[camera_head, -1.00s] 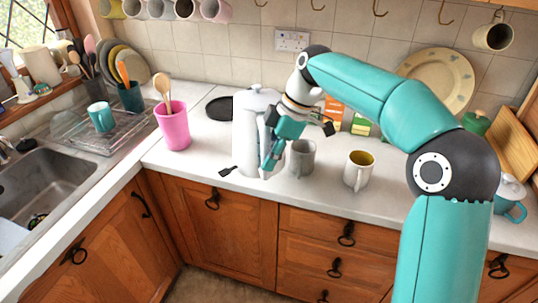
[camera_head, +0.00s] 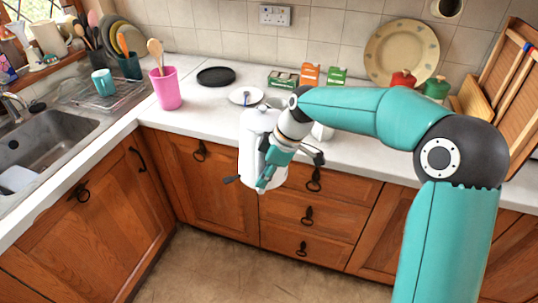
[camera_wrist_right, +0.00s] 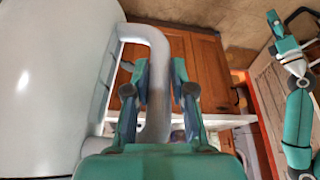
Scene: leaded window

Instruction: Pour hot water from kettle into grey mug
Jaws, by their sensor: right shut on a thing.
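The white kettle (camera_head: 252,150) hangs upright in front of the counter edge, lifted off the worktop. My right gripper (camera_head: 268,172) is shut on its handle. In the right wrist view the fingers (camera_wrist_right: 158,92) stand on both sides of the white handle (camera_wrist_right: 158,65), with the kettle body (camera_wrist_right: 50,80) at the left. The grey mug cannot be made out. A small white piece of a mug (camera_head: 322,132) shows under my right forearm; I cannot tell which mug. Part of my left arm, with its gripper (camera_wrist_right: 277,27), seems to show small at the right wrist view's right edge.
A white round kettle base (camera_head: 246,95) sits on the counter. A pink utensil cup (camera_head: 166,90) and a black plate (camera_head: 216,76) stand left and behind. Small boxes (camera_head: 310,74), red and green pots (camera_head: 403,79) and a large plate (camera_head: 401,52) are at the wall.

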